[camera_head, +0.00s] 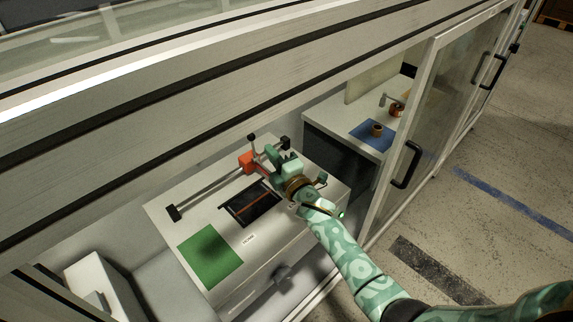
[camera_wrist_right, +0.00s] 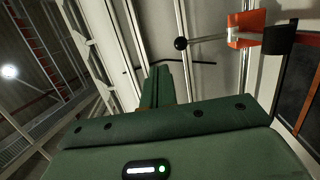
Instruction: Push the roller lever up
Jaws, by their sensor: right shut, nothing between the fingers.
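The roller lever appears to be the thin rod with a black ball knob (camera_head: 251,138) that rises from the orange block (camera_head: 246,161) on the white machine top. In the right wrist view the black knob (camera_wrist_right: 181,43) stands at the end of a thin metal rod running to the orange block (camera_wrist_right: 245,32). My right gripper (camera_head: 271,153) is to the right of the orange block, close to the lever. Its green fingers (camera_wrist_right: 160,72) are shut and empty, with the knob just beyond and right of their tips. I cannot tell whether they touch the lever. My left gripper is out of view.
A long rail with a black end (camera_head: 173,212), a dark slot (camera_head: 250,203) and a green mat (camera_head: 209,255) are on the machine top (camera_head: 163,234). A blue mat (camera_head: 368,139) with a copper part (camera_head: 376,130) lies right. A frame beam (camera_head: 200,90) crosses above; a glass door (camera_head: 432,110) stands right.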

